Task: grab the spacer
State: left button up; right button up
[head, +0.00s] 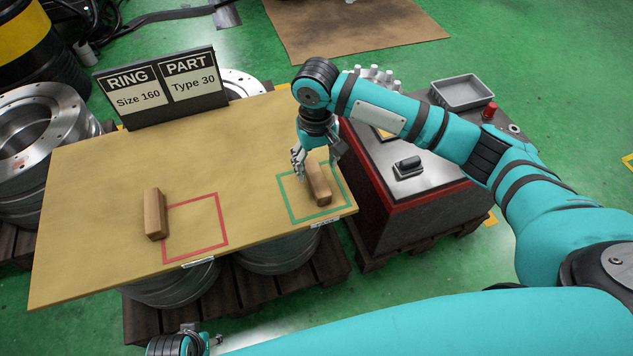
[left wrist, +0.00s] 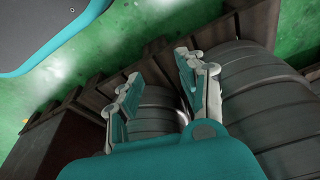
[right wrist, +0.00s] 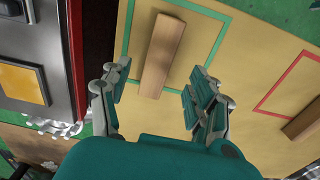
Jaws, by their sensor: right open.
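Two wooden blocks that look like spacers are on the tan table (head: 100,200). One block (head: 319,183) lies inside the green square outline at the table's right end. The other block (head: 154,214) is at the left edge of the red square outline. My right gripper (head: 316,164) is open and empty, just above the far end of the block in the green outline. In the right wrist view that block (right wrist: 163,55) lies ahead between the spread fingers, with no visible contact. My left gripper (left wrist: 158,72) is open and empty, low beside the table's front side.
A sign (head: 161,86) stands at the table's back edge. Metal rings on pallets are under and beside the table. The table's middle is clear.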

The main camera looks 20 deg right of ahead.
aim_at(316, 176)
jog(key=shift+f, duration=0.85)
notch_tip(316, 176, down, 4)
jog(key=shift+w+d+r+b, duration=0.1)
jog(key=shift+w+b, duration=0.05)
jog(key=shift+b, duration=0.8)
jog(key=shift+f, duration=0.25)
pick_arm(q)
jog(key=w+v, duration=0.1)
jog(key=v, duration=0.6)
jog(key=shift+w+r, duration=0.25)
jog(key=shift+w, duration=0.35)
pick_arm(e)
jog(key=c, duration=1.3)
jog(key=shift+o, duration=0.2)
jog(key=shift+r, duration=0.1)
